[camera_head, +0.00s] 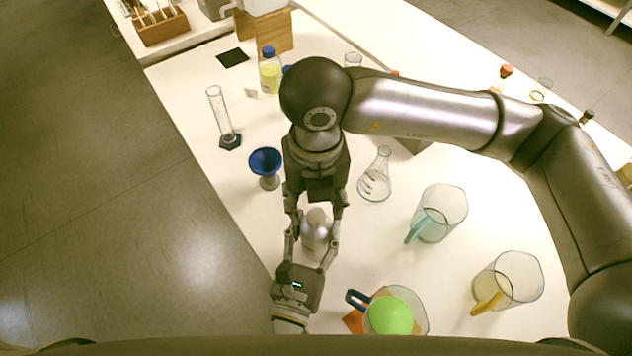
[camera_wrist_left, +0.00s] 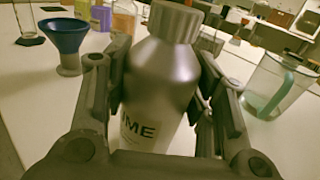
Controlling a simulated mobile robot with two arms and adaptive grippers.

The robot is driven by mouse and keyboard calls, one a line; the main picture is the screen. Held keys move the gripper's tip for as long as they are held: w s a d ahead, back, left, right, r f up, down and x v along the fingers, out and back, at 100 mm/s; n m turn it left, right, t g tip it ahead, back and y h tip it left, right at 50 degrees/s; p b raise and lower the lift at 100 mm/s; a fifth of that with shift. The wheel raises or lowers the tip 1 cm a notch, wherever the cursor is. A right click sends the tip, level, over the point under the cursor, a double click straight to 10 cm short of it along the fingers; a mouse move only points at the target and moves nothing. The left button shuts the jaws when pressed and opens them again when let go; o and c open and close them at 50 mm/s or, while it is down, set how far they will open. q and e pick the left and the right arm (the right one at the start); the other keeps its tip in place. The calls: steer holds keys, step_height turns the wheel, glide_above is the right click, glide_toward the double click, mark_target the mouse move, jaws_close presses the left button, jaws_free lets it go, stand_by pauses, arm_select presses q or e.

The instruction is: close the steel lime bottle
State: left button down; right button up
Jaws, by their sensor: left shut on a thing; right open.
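The steel lime bottle (camera_head: 314,240) stands upright near the table's left front edge. It also shows large in the left wrist view (camera_wrist_left: 163,78), with part of a white label ending in "IME". A steel cap (camera_wrist_left: 175,21) sits on its neck; how tight it is cannot be told. My left gripper (camera_head: 312,236) is shut around the bottle's body, one finger on each side. My right gripper (camera_head: 316,208) points down over the bottle's top. Its fingers are apart on either side of the cap, and it does not show in the left wrist view.
A blue funnel (camera_head: 265,162) on a stand is left of the bottle. A flask (camera_head: 376,178), a teal-handled jug (camera_head: 440,212), a yellow-handled jug (camera_head: 512,277) and a jug with a green ball (camera_head: 389,316) stand to the right. A graduated cylinder (camera_head: 219,112) is farther back.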

mark_target(316, 215)
steer(key=n, duration=0.3)
steer(key=r+n, duration=0.1)
steer(key=n, duration=0.3)
steer(key=shift+r, duration=0.15)
steer(key=n, duration=0.3)
steer(key=r+n, duration=0.1)
steer(key=n, duration=0.3)
steer(key=shift+r, duration=0.1)
steer(key=n, duration=0.3)
steer(key=r+n, duration=0.1)
steer(key=n, duration=0.3)
steer(key=shift+r, duration=0.1)
steer(key=n, duration=0.3)
steer(key=r+n, duration=0.1)
steer(key=n, duration=0.3)
steer(key=shift+s, duration=0.15)
steer(key=shift+f, duration=4)
